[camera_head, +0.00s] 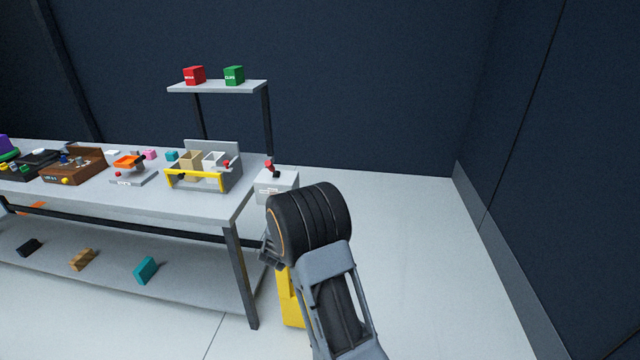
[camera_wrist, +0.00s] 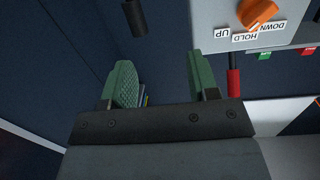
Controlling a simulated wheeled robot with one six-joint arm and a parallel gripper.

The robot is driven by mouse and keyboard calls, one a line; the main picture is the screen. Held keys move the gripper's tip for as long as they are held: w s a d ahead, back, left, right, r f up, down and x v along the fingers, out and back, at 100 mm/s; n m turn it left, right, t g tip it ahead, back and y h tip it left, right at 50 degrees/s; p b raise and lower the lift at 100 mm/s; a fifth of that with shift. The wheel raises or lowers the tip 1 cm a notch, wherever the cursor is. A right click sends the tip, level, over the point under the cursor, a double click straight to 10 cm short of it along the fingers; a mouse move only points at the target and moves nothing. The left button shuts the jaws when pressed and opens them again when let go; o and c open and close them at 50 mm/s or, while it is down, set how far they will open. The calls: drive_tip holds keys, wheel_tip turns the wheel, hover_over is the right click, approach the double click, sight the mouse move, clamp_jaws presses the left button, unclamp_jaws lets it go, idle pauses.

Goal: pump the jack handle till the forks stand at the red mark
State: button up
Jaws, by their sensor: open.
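My gripper (camera_wrist: 158,60) is open in the wrist view, with nothing between its two green fingers. A dark rod end (camera_wrist: 135,17) shows beyond them at the top edge; I cannot tell if it is the jack handle. A grey panel (camera_wrist: 208,14) at the upper right has an orange knob (camera_wrist: 257,13) and UP, HOLD and DOWN labels. A red bar (camera_wrist: 233,82) with a dark end is close to the right finger. In the head view, a yellow part (camera_head: 291,300) shows behind my arm, which hides much of it. I cannot make out the forks or red mark.
A long workbench (camera_head: 222,215) with several devices stands at the left. A grey box (camera_head: 280,187) with a red lever (camera_head: 270,166) is at its right end. A raised shelf (camera_head: 215,87) holds a red box (camera_head: 194,75) and a green box (camera_head: 234,75). Floor at the right is clear.

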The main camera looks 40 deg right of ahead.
drive_tip(key=w+d+h+p, duration=0.1)
drive_tip(key=w+d, duration=0.2)
drive_tip(key=d, duration=0.3)
drive_tip(key=w+d+m+g+h+p, duration=0.1)
drive_tip(key=w+d, duration=0.2)
drive_tip(key=d, duration=0.4)
drive_tip(key=shift+w+d, duration=0.15)
drive_tip(key=shift+w, duration=0.25)
clamp_jaws()
